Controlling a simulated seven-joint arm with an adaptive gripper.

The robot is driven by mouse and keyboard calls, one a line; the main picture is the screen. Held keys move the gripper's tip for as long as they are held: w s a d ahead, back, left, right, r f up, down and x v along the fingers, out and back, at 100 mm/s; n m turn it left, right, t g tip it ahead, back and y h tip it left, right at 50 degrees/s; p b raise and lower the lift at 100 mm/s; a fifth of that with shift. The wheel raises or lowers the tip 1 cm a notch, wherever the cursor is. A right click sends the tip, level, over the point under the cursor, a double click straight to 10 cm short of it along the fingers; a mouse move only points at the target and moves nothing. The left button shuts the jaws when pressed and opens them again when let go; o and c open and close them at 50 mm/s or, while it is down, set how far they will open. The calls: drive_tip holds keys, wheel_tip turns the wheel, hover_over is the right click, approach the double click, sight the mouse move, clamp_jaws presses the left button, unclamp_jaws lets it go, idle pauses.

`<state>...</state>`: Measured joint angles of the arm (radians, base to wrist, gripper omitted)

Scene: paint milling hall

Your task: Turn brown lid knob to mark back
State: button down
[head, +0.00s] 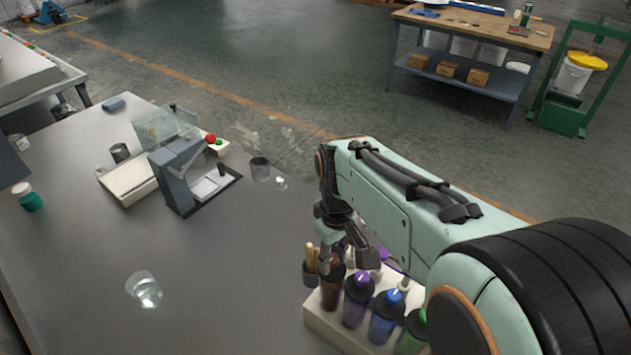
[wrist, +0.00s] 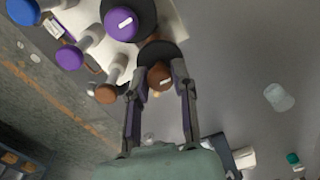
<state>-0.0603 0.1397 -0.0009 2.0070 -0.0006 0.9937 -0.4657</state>
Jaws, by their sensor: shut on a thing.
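A brown bottle (head: 330,292) stands upright at the left end of a row in a pale rack (head: 340,335) in the head view. Its brown lid knob (wrist: 158,74) is between my fingertips in the wrist view, above a dark round lid (wrist: 172,51). A short pale mark shows on the knob's top, toward the lower right in the wrist view. My gripper (wrist: 160,80) is shut on this knob from both sides. In the head view my gripper (head: 345,258) is over the brown bottle and largely hides its knob.
A purple bottle (head: 357,300) stands close beside the brown one, with a blue bottle (head: 386,318) and a green one beyond. A clear beaker (head: 146,290) stands on the open grey table at left. A grey bench device (head: 180,175) stands farther back.

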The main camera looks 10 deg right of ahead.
sight(334, 258)
drive_tip(key=shift+s+f, duration=0.1)
drive_tip(key=c, duration=0.9)
unclamp_jaws()
wheel_tip(334, 258, up, 12)
drive_tip(key=shift+r, duration=0.1)
drive_tip(key=s+d+m, duration=0.1)
drive_tip(key=s, duration=0.9)
drive_tip(key=s+f+m, duration=0.1)
drive_tip(key=s+f, duration=0.1)
drive_tip(key=f, duration=0.1)
drive_tip(key=s+f+m, duration=0.1)
drive_tip(key=s+f, duration=0.2)
drive_tip(key=f, duration=0.1)
drive_tip(key=s+f+m, duration=0.1)
drive_tip(key=s+f, duration=0.2)
drive_tip(key=shift+s+a+f+m+y, duration=0.25)
drive_tip(key=shift+a+m+y, duration=0.05)
drive_tip(key=shift+a+y, duration=0.1)
